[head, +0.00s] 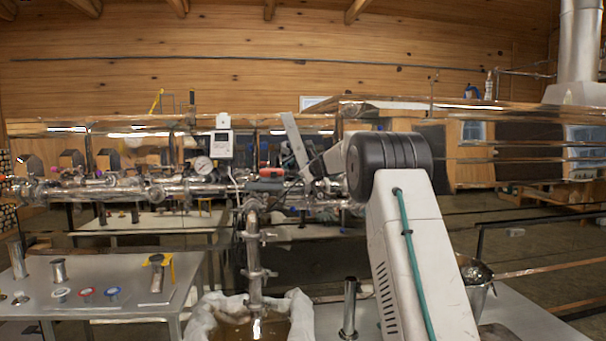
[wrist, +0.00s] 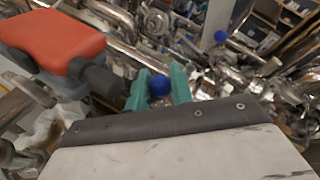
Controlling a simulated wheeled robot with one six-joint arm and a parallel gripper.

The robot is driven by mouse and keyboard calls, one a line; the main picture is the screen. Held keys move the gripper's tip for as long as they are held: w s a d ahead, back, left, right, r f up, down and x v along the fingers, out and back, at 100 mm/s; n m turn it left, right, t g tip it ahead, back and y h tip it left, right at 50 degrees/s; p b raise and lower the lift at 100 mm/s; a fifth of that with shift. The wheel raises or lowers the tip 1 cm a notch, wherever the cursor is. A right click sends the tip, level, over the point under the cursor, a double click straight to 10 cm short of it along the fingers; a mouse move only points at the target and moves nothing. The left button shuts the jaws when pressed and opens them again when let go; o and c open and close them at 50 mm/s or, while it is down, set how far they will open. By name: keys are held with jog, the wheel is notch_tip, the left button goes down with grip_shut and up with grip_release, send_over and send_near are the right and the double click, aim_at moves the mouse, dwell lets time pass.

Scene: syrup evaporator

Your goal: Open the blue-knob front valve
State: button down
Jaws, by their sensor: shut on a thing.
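In the wrist view my gripper (wrist: 159,88) has its two teal fingers on either side of a round blue knob (wrist: 160,86). The fingers are shut on this knob. The stem below the knob is hidden by my gripper's own body. A second blue knob (wrist: 220,37) stands farther off, up and to the right, among the steel pipes. In the head view my arm covers part of the right side of the pipework, and I cannot make out the fingertips or the held knob there.
A red-orange box (wrist: 52,40) with a dark fitting sits close to the left of my gripper. In the head view a steel pipe run (head: 130,190) carries a round gauge (head: 203,165) and a white display box (head: 221,144). A steel table (head: 110,285) stands front left.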

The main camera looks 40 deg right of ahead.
jog(key=shift+f, duration=0.15)
dwell(0.3)
jog(key=c, duration=1.2)
grip_release()
jog(key=shift+c, duration=0.2)
